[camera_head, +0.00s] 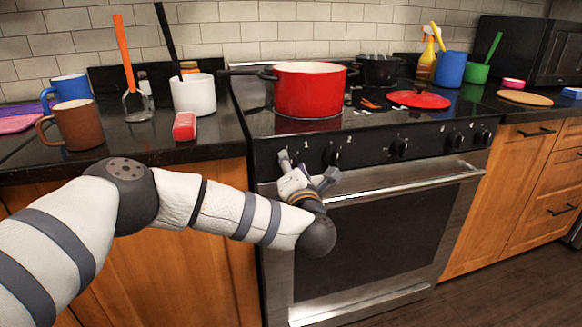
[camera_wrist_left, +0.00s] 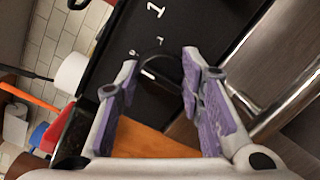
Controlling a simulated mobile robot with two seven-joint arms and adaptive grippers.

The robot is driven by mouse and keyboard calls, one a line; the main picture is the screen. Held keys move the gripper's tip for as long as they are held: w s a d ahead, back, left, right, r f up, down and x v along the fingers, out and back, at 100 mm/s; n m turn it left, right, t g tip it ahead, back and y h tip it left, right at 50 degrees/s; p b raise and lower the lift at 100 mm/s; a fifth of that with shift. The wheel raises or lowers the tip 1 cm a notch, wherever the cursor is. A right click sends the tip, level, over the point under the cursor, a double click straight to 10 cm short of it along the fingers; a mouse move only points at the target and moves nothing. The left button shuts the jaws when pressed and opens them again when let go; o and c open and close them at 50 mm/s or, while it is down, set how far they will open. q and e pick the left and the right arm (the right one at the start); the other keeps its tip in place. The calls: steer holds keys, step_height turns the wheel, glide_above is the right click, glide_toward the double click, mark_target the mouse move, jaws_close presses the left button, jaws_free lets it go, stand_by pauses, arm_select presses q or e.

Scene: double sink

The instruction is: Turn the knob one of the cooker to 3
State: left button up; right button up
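The cooker (camera_head: 375,230) has a black control panel with a row of black knobs. In the left wrist view, the knob by the label 1 (camera_wrist_left: 160,66) is dark and round with a white mark, near a small 0. In the head view my left gripper hides most of this knob. My left gripper (camera_head: 305,168) is in front of the panel's left end. In the wrist view its purple-padded fingers (camera_wrist_left: 160,62) are apart, with the knob between or just beyond the tips; contact cannot be told. My right gripper is in neither view.
The oven handle (camera_head: 400,186) runs below the panel, close to my gripper. A red pot (camera_head: 309,92) and red lid (camera_head: 418,99) are on the cooktop. A brown mug (camera_head: 76,125), white utensil pot (camera_head: 194,95) and red block (camera_head: 184,127) stand on the left counter.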

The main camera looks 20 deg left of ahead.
arm_select(q)
steer(key=c, duration=0.3)
